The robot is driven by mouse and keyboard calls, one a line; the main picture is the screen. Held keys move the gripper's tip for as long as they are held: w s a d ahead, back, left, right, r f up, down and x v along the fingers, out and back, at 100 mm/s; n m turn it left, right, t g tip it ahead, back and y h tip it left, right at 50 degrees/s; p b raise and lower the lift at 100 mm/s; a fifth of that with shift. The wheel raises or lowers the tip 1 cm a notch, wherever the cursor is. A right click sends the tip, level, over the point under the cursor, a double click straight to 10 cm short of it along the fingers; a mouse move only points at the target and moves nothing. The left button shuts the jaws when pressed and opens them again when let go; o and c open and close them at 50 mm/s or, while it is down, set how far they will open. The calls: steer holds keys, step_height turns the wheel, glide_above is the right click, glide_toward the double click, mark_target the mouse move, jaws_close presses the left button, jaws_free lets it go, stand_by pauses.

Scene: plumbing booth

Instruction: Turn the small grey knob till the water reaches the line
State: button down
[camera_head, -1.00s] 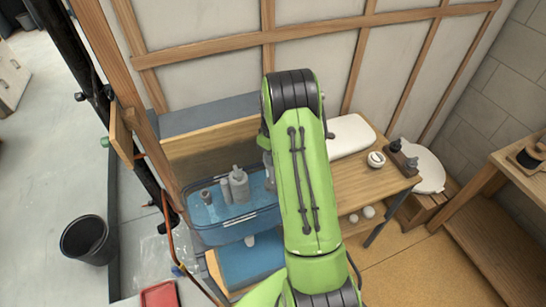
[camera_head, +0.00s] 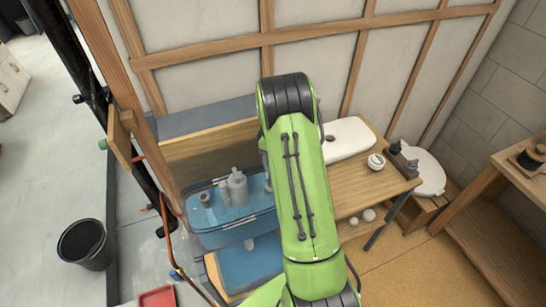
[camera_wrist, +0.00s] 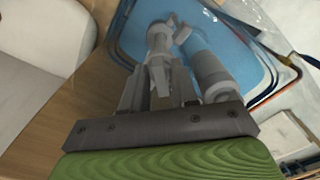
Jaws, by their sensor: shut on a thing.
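A clear blue tub (camera_head: 235,231) sits at the left end of the wooden bench, with grey fittings (camera_head: 238,186) standing inside it. It also fills the top of the wrist view (camera_wrist: 232,35), where a grey pipe fitting (camera_wrist: 208,72) lies beside the fingers. My gripper (camera_wrist: 160,85) is shut on a small grey part between its fingertips, which looks like the grey knob (camera_wrist: 159,40). The fingers partly cover it, and its turn angle is unclear. In the head view my green arm hides most of the gripper. I cannot make out the line or the water level.
The wooden bench (camera_head: 358,190) carries a white slab (camera_head: 348,138), a white round pot (camera_head: 376,161) and dark bottles (camera_head: 403,158) to the right. A black bucket (camera_head: 84,243) stands on the floor at left. A black post and orange hose pass close left of the tub.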

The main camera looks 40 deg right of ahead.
steer(key=c, duration=1.1)
jaws_free()
steer(key=shift+c, duration=0.2)
steer(key=shift+r, duration=0.15)
step_height(320, 180, up, 16)
steer(key=p, duration=0.1)
steer(key=shift+f, duration=0.2)
